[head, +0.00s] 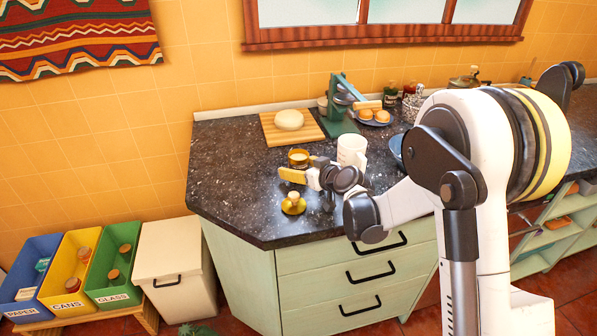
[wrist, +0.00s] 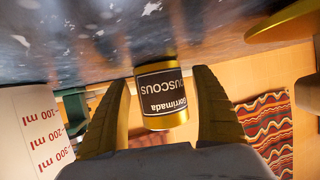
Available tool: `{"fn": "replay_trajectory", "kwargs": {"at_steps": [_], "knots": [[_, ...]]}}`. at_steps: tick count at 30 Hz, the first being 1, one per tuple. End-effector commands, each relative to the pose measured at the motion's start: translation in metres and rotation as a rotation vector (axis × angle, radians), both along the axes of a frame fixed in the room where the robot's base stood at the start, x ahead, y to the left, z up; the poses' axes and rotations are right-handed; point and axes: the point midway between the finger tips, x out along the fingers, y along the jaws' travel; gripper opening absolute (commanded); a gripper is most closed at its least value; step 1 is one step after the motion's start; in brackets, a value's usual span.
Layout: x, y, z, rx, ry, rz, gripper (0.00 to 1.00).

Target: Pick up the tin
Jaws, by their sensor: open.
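The tin (head: 299,157) is a short gold can with a dark label, upright on the dark counter. In the wrist view, which is upside down, the tin (wrist: 161,96) shows its label, partly reading "Gerrimada" and "USCOUS". My gripper (wrist: 161,78) is open, with one finger on each side of the tin in that picture. A gap shows on both sides, and I cannot tell how far the fingers reach along it. In the head view my gripper (head: 293,175) is low over the counter, just in front of the tin; the farther finger is not clear.
A white measuring jug (head: 351,149) stands close on the right; its scale shows in the wrist view (wrist: 32,125). A yellow knobbed object (head: 293,204) sits in front of my gripper. Behind are a board (head: 275,134) with a pale round, and a green stand (head: 338,124). The left counter is bare.

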Motion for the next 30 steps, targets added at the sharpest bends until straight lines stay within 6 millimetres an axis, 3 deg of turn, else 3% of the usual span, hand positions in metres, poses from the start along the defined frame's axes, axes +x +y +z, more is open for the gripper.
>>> {"fn": "replay_trajectory", "kwargs": {"at_steps": [5, 11, 12, 23, 30], "knots": [[0.0, 0.0, 0.001, 0.0, 0.0, 0.0, 0.76], [0.0, 0.0, 0.001, 0.001, 0.001, 0.0, 0.16], [0.0, 0.0, 0.001, 0.001, 0.001, 0.0, 0.13], [0.0, 0.0, 0.008, 0.001, 0.001, 0.0, 0.12], [0.0, 0.0, 0.058, 0.001, 0.001, 0.0, 0.12]]}}
